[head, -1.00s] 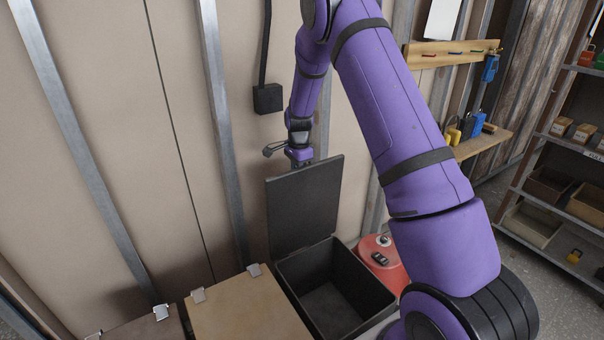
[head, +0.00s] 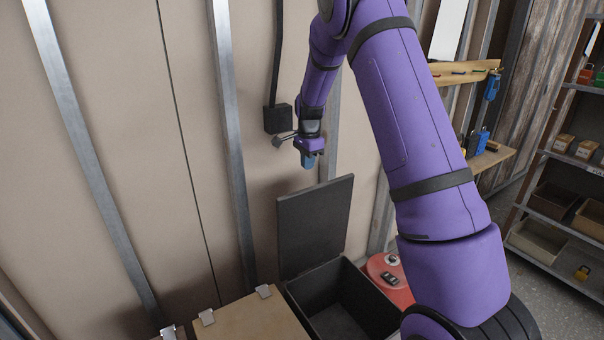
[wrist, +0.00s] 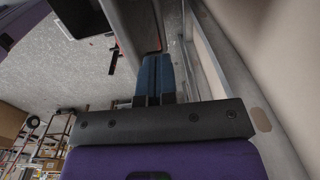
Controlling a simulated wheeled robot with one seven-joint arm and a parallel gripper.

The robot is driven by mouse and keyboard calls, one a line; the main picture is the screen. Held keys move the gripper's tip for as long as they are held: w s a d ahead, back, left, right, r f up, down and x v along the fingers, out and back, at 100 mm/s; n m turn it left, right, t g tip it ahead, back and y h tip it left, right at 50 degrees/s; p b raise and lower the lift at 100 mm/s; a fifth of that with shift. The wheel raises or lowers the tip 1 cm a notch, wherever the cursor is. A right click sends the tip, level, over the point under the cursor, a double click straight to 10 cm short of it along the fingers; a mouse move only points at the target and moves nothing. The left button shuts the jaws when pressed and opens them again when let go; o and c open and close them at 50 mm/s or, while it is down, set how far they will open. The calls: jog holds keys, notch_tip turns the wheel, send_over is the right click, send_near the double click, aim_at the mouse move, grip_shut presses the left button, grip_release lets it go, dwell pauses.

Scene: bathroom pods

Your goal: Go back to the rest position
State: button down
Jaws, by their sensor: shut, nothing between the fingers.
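My gripper (head: 308,161) hangs in front of the wall panel, above the raised lid of the black box, with blue fingers pointing down. In the wrist view its blue fingers (wrist: 153,78) are together with nothing between them. The gripper is clear of the lid (head: 316,228) in the head view. My purple arm arches over from the right and hides part of the wall and shelf behind it.
The black box (head: 370,298) stands open below. A closed tan-lidded box (head: 250,322) is to its left, and a red container (head: 392,277) to its right. A wall socket box (head: 278,118) is close left of my gripper. Shelving (head: 575,150) stands far right.

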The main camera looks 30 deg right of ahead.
jog(key=s+a+r+n+t, duration=0.1)
jog(key=s+a+r+n, duration=0.3)
jog(key=s+r, duration=0.5)
jog(key=s+a+r+n+t, duration=0.1)
jog(key=s+a+r+n, duration=0.35)
jog(key=s+r, duration=0.5)
jog(key=s+a+r+n+t, duration=0.1)
jog(key=s+a+r+n, duration=0.1)
jog(key=s, duration=0.9)
jog(key=s+a+r+n+t, duration=0.1)
jog(key=s+a+r+n, duration=0.1)
jog(key=s+a+n, duration=0.2)
jog(key=s+n, duration=0.3)
jog(key=s, duration=0.4)
jog(key=shift+s+t, duration=0.15)
jog(key=shift+t, duration=0.15)
